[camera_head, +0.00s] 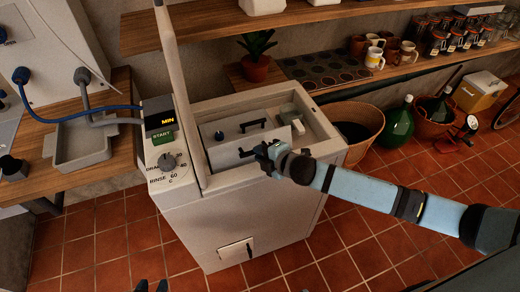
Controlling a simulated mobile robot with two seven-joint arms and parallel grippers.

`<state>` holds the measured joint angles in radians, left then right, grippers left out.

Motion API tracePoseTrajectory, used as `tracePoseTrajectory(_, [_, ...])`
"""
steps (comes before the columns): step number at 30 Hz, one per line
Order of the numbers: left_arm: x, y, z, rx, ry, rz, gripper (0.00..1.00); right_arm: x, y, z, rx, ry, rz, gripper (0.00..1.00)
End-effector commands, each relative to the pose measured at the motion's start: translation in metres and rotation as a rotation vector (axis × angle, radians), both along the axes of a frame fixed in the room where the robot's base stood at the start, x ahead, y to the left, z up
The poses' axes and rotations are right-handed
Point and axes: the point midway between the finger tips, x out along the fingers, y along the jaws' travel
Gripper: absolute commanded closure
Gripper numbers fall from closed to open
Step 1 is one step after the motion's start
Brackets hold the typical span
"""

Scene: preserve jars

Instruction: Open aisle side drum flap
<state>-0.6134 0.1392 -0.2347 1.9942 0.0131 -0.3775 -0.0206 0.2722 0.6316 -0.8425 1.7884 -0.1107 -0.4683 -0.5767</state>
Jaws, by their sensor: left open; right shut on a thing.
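The white top-loading washing machine (235,220) stands with its lid (183,90) up. Inside its top opening is the pale drum (225,128), with a dark knob (219,135) and a black handle (252,125) on its upper face. A second black handle (243,153) sits lower on the near side, by the aisle-side flap, whose edges are hard to make out. My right gripper (262,153) is shut on this lower handle; its fingers partly hide the grip. The flap looks closed. My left gripper (151,286) shows only its dark fingertips at the bottom edge, apart and empty.
A wooden counter (105,165) with a grey tray (82,143) stands to the left. A control panel with a dial (167,161) borders the lid. A wicker basket (356,123) and green bottle (399,124) stand behind my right arm. The tiled floor in front is clear.

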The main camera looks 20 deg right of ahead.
Motion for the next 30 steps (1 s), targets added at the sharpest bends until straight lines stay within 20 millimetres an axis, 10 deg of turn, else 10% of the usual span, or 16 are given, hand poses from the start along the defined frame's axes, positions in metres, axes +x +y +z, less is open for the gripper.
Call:
tracePoseTrajectory(15, [-0.0003,0.0001,-0.0004,0.000,0.000,0.000,0.57,-0.0058,0.0003,-0.0078,-0.002,0.015,-0.001,1.00])
tracePoseTrajectory(19, [-0.0007,0.0001,-0.0013,0.001,0.002,0.000,0.57,-0.0053,0.0002,-0.0072,-0.001,0.014,-0.001,0.59])
tracePoseTrajectory(30, [-0.0014,0.0001,-0.0026,0.001,0.005,0.000,0.57,-0.0079,-0.0020,-0.0026,-0.001,0.009,-0.001,0.58])
